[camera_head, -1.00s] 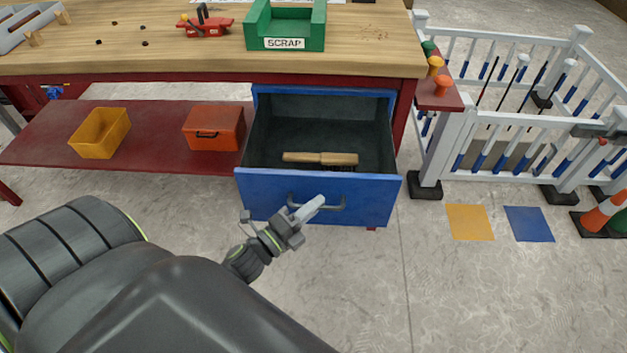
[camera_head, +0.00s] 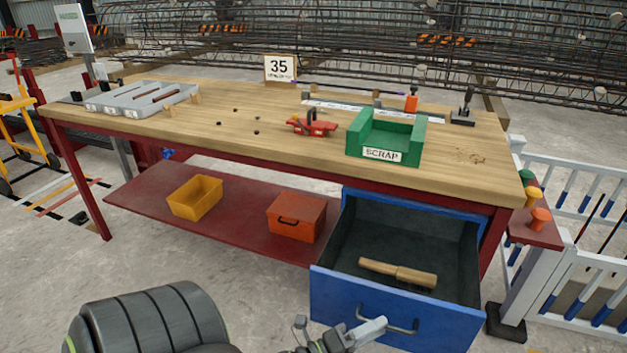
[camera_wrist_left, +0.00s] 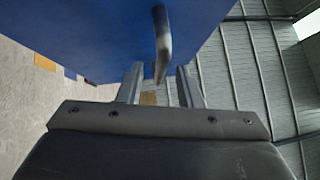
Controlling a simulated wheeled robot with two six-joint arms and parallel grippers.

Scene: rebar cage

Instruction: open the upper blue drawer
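The upper blue drawer (camera_head: 345,305) under the right end of the workbench is pulled well out. Its grey interior is exposed, and a wooden tool or block (camera_head: 398,272) lies inside. The drawer's grey handle (camera_head: 410,328) is on its front face. My left gripper (camera_head: 372,332) is at the left part of the handle. In the left wrist view, the two fingers of my left gripper (camera_wrist_left: 160,88) stand apart, with the handle (camera_wrist_left: 162,45) showing between and beyond them, below the blue front (camera_wrist_left: 90,30). I cannot tell whether a finger touches it. My right gripper is out of view.
The wooden workbench (camera_head: 215,125) carries a green SCRAP bin (camera_head: 385,135), a red clamp-like tool (camera_head: 311,125) and a grey tray (camera_head: 140,98). A yellow bin (camera_head: 195,197) and an orange box (camera_head: 296,217) sit on the lower shelf. White railings (camera_head: 560,260) stand at the right.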

